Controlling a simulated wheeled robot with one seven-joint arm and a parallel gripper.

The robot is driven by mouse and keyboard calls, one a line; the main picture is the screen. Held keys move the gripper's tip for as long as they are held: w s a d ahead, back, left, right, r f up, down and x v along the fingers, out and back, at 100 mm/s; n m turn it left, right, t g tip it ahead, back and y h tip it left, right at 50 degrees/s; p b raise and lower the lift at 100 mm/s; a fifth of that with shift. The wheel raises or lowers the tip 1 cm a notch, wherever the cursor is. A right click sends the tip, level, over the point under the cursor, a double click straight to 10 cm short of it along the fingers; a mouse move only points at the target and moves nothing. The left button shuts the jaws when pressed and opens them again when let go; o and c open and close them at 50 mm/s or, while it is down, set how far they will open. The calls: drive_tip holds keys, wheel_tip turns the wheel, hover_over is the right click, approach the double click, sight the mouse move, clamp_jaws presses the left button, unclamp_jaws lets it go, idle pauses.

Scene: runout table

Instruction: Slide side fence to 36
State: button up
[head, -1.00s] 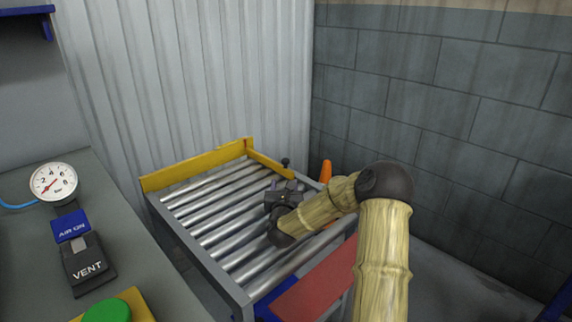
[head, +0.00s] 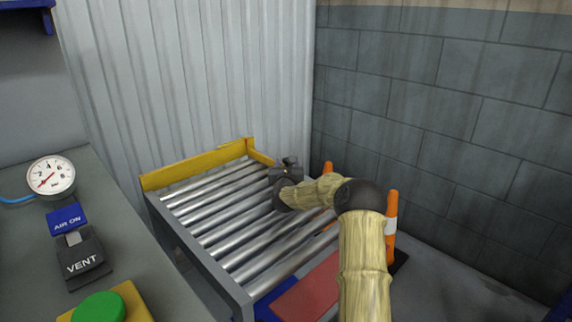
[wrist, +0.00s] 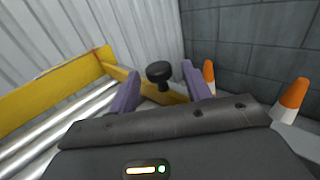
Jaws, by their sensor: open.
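The yellow side fence (head: 262,158) runs along the right side of the roller table, and my gripper hides part of it. In the wrist view the fence (wrist: 173,98) carries a round black knob (wrist: 159,72) on a short stem. My gripper (head: 289,164) is over the table's far right edge. In the wrist view its two purple fingers (wrist: 160,85) are open, with one on each side of the knob. I see no grip on it. No scale or number for the fence can be read.
A yellow end fence (head: 195,165) spans the back of the steel rollers (head: 222,215). Orange cones (head: 391,212) stand right of the table, near the grey block wall (head: 450,100). A bench with a gauge (head: 50,177) and green button (head: 100,307) is at left.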

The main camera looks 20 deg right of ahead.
drive_tip(key=shift+x, duration=0.85)
drive_tip(key=shift+w+d, duration=0.15)
drive_tip(key=shift+d, duration=0.05)
drive_tip(key=shift+a, duration=0.15)
drive_tip(key=shift+c, duration=0.4)
clamp_jaws()
drive_tip(key=shift+s+a+b, duration=0.25)
drive_tip(key=shift+a, duration=0.4)
drive_tip(key=shift+s+a+b, duration=0.2)
drive_tip(key=shift+s+a, duration=0.05)
drive_tip(key=shift+a, duration=0.45)
drive_tip(key=shift+s+a+b, duration=0.2)
drive_tip(key=shift+a+b, duration=0.05)
drive_tip(key=shift+a, duration=0.4)
drive_tip(key=shift+d, duration=0.1)
drive_tip(key=shift+o, duration=0.4)
unclamp_jaws()
drive_tip(key=shift+w, duration=0.1)
